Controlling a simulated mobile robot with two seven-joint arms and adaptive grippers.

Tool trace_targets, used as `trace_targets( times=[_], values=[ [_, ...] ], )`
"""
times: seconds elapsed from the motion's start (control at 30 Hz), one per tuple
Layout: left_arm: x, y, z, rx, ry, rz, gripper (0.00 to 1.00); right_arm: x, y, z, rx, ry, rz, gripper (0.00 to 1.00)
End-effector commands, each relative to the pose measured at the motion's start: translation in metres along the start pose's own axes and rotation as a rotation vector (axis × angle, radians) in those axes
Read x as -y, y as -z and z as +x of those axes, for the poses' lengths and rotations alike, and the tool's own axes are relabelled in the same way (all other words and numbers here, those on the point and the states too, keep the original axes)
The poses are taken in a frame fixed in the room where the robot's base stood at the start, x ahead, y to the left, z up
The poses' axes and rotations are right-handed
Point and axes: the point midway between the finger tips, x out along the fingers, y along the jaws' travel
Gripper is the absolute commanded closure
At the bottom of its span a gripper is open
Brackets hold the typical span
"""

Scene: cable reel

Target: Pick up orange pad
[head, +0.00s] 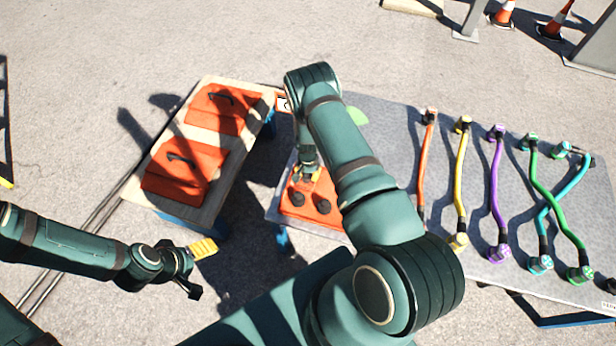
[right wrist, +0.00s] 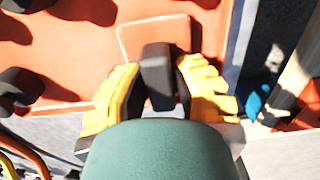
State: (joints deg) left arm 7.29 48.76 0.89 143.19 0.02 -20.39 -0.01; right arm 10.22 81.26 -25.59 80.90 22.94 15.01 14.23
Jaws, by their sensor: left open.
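Two orange pads with black handles lie on the wooden-topped table in the head view, one far (head: 205,118) and one near (head: 165,186). Another orange piece (head: 290,209) with several black knobs lies at the left end of the grey table. My right gripper (head: 311,180) is low over it. In the right wrist view the yellow fingers (right wrist: 160,92) stand either side of a dark upright block (right wrist: 157,72) above the orange surface (right wrist: 75,60). Whether they press on it is unclear. My left gripper (head: 207,270) is open and empty, in front of the wooden table.
The grey table (head: 400,125) holds a row of coloured cables: orange (head: 423,165), yellow (head: 461,175), purple (head: 497,190), green (head: 550,195) and teal. A green round patch (head: 357,116) shows behind my right arm. A gap separates the tables. Traffic cones (head: 555,22) stand far back.

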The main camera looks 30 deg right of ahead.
Motion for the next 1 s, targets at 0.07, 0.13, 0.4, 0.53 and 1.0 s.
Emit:
trace_targets(
  times=[0.07,0.13,0.4,0.53,1.0],
  values=[
    [0.0,0.0,0.0,0.0,0.0,0.0,0.18,0.0,0.0,0.0,0.0,0.0,0.0,1.0],
    [0.0,0.0,0.0,0.0,0.0,0.0,0.18,0.0,0.0,0.0,0.0,0.0,0.0,1.0],
    [0.0,0.0,0.0,0.0,0.0,0.0,0.18,0.0,0.0,0.0,0.0,0.0,0.0,1.0],
    [-0.001,0.0,-0.002,0.001,0.0,0.0,0.18,0.0,0.0,-0.006,-0.001,0.0,0.0,1.0],
    [-0.008,-0.002,-0.021,0.01,-0.001,-0.002,0.18,0.0,0.001,-0.087,-0.002,0.001,0.0,1.0]
  ],
)
